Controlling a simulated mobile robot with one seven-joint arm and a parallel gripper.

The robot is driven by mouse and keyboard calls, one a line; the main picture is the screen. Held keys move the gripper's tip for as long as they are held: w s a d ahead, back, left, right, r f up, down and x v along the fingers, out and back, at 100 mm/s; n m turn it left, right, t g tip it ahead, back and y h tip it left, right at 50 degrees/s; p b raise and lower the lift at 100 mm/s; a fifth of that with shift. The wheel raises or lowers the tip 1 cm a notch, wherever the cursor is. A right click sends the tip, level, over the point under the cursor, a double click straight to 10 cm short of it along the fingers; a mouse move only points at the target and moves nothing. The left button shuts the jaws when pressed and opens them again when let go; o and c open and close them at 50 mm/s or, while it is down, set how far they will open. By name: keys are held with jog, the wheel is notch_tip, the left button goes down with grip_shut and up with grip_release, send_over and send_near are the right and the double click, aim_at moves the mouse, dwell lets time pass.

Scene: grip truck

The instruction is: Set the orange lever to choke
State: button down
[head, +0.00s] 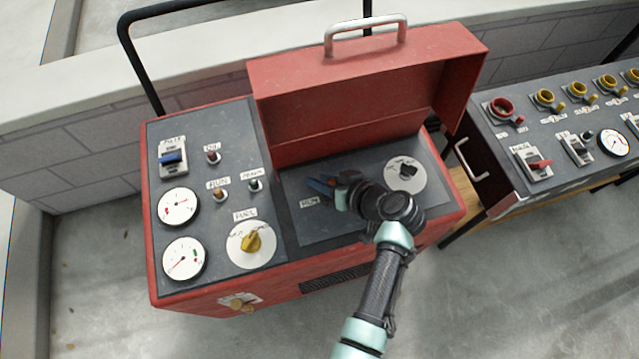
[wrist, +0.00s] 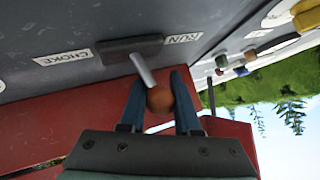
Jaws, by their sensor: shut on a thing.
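The orange lever (wrist: 159,99) has a pale metal stem and an orange ball knob. Its stem comes out of a dark slot (wrist: 131,47) in the grey panel, between a CHOKE label (wrist: 62,57) on the left and a RUN label (wrist: 182,38) on the right in the wrist view. The stem meets the slot around its middle. My gripper (wrist: 159,95) is shut on the knob, one blue finger on each side. In the head view my gripper (head: 322,186) is over the right-hand panel, by the RUN label (head: 310,202); the lever and CHOKE label are hidden there.
The red machine's raised lid (head: 365,95) stands behind my gripper. A black knob on a white dial (head: 405,174) is close on the right. A yellow knob (head: 251,242), gauges and switches are on the left panel. Another control panel (head: 560,125) stands at the right.

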jog(key=d+m+y+b, duration=0.1)
jog(key=b, duration=0.1)
jog(key=m+y+b, duration=0.1)
jog(key=y+b, duration=0.1)
jog(key=shift+w+d+b, duration=0.3)
jog(key=shift+d+b, duration=0.05)
jog(key=shift+b, duration=0.05)
jog(key=m+y+b, duration=0.1)
jog(key=b, duration=0.1)
jog(key=d+m+y+b, duration=0.1)
jog(key=y+b, duration=0.1)
jog(key=shift+w+d+r, duration=0.1)
jog(key=shift+w+r, duration=0.05)
jog(key=shift+r, duration=0.05)
jog(key=c, duration=0.6)
grip_release()
jog(key=shift+r, duration=0.1)
